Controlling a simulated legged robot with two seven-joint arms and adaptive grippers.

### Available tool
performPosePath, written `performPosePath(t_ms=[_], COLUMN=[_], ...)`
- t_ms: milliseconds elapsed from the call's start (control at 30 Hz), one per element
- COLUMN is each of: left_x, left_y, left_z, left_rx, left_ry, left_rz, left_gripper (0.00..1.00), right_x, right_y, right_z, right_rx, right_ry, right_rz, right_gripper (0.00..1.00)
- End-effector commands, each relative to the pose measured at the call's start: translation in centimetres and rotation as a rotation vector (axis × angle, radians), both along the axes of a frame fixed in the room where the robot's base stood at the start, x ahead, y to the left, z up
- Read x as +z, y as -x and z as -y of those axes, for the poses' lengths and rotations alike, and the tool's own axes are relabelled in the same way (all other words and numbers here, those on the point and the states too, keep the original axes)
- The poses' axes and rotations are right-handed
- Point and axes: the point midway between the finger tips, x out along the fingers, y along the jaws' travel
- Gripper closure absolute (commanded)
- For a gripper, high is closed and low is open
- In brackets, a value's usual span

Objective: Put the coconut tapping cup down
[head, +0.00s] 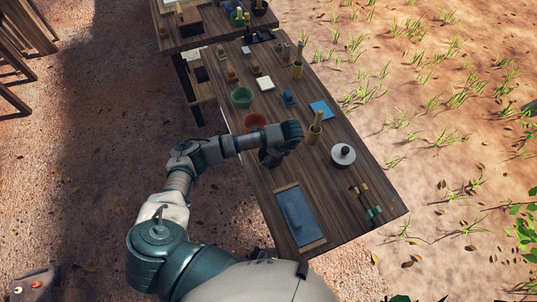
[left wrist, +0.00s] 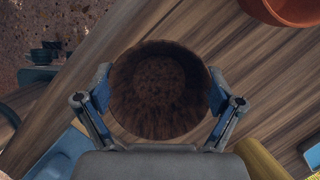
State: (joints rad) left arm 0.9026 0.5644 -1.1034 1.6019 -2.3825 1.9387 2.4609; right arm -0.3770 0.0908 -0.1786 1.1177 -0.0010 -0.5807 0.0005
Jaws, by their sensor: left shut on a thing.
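The coconut tapping cup (left wrist: 160,88) is a round, dark brown bowl. In the left wrist view I look into its hollow. My left gripper (left wrist: 160,100) is shut on it, with a finger on either side of its rim. In the head view my left gripper (head: 277,149) is over the near half of the wooden table (head: 330,185). The cup (head: 268,159) shows only as a dark patch beneath the hand, mostly hidden by it. I cannot tell whether it touches the tabletop. My right gripper is in neither view.
An orange-red bowl (head: 254,121) sits just beyond the hand, with a green bowl (head: 241,97) farther back. A bamboo container (head: 315,130) and a white round pot (head: 343,155) stand to the right. A blue-grey board (head: 300,215) lies nearer. Bare wood shows between the board and pot.

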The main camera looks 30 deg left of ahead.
Motion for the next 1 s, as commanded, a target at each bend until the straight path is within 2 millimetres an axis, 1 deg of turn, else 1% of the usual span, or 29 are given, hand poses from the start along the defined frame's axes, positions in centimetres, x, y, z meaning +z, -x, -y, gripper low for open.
performPosePath(t_ms=[167,200,533,633,767,800,900,1000], left_x=[-0.2,-0.2,-0.1,0.5,2.5,3.6,5.9,7.6], left_y=[0.0,0.0,0.0,-0.1,-0.2,-0.2,-0.3,-0.3], left_z=[0.0,0.1,0.1,0.3,1.2,1.5,2.2,2.9], left_rx=[-0.002,-0.002,-0.001,-0.003,-0.006,-0.005,-0.004,-0.003], left_ry=[0.001,0.001,0.002,0.003,0.004,0.002,0.001,0.0], left_rz=[-0.001,-0.001,0.001,0.001,0.003,0.005,0.005,0.005], left_gripper=[0.48,0.0,0.0,0.0,0.0,0.0,0.0,0.0], right_x=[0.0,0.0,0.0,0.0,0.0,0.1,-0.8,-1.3], right_y=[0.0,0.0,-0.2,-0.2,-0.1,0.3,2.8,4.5], right_z=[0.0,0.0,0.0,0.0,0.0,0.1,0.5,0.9], right_rx=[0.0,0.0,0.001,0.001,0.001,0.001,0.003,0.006], right_ry=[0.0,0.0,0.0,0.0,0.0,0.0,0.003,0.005], right_rz=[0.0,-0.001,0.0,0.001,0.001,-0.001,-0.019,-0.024], right_gripper=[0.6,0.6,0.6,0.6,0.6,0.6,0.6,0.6])
